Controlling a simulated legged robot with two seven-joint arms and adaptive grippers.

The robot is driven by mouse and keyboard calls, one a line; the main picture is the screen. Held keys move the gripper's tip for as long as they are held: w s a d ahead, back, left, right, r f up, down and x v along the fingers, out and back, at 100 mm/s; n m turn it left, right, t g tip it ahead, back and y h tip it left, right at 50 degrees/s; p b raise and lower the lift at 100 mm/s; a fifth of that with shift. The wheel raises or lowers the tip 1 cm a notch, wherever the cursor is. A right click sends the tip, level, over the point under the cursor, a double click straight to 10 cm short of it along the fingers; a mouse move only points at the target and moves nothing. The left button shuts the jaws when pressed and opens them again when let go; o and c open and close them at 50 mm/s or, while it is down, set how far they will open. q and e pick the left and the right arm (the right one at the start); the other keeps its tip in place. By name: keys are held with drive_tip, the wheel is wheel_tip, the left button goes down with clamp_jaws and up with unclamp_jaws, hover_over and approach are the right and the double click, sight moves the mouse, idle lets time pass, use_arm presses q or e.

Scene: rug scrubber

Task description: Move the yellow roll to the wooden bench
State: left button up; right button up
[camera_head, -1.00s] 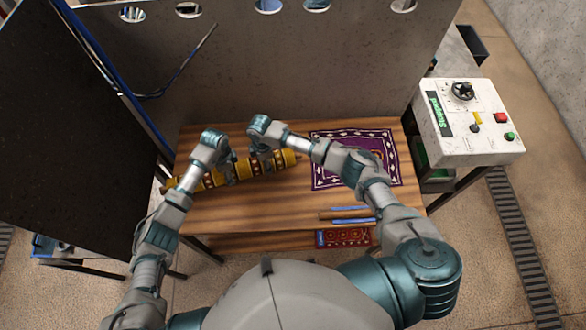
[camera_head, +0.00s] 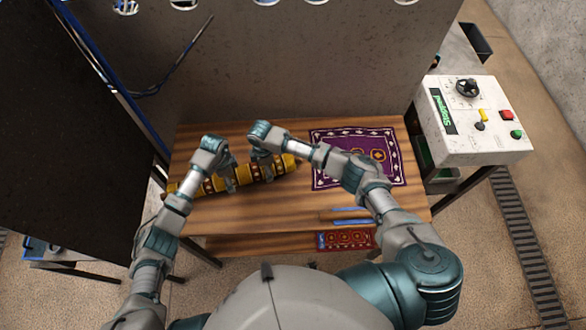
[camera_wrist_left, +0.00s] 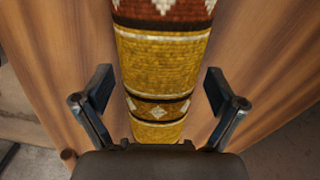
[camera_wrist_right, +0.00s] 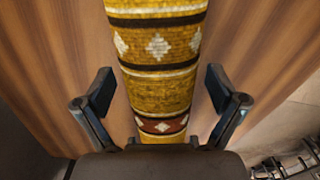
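The yellow roll (camera_head: 243,175) is a rolled rug with dark red bands and white diamonds. It lies slanted across the left part of the wooden bench (camera_head: 260,212) in the head view. My left gripper (camera_head: 229,178) is open over the roll's left-middle part. In the left wrist view the roll (camera_wrist_left: 162,62) runs between its spread fingers (camera_wrist_left: 157,95), with gaps on both sides. My right gripper (camera_head: 267,168) is open over the right part. In the right wrist view the roll (camera_wrist_right: 160,90) also passes between spread fingers (camera_wrist_right: 160,93), with gaps. Finger height against the roll is hard to judge.
A purple patterned rug (camera_head: 335,145) lies flat on the bench's right side. Blue-edged strips (camera_head: 350,215) lie at the front edge, and a small red rug (camera_head: 345,239) is on a lower shelf. A control box (camera_head: 472,120) stands right; a dark panel (camera_head: 75,150) stands left.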

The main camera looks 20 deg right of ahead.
use_arm(q)
drive_tip(key=shift+d+r, duration=0.1)
drive_tip(key=shift+d, duration=0.15)
use_arm(e)
drive_tip(key=shift+d, duration=0.15)
use_arm(q)
drive_tip(key=shift+r, duration=0.35)
wheel_tip(320, 180, up, 10)
drive_tip(key=shift+a+r, duration=0.15)
drive_tip(key=shift+r, duration=0.3)
use_arm(e)
drive_tip(key=shift+r, duration=0.15)
wheel_tip(320, 180, up, 12)
drive_tip(key=shift+w+f, duration=0.1)
drive_tip(key=shift+f, duration=0.1)
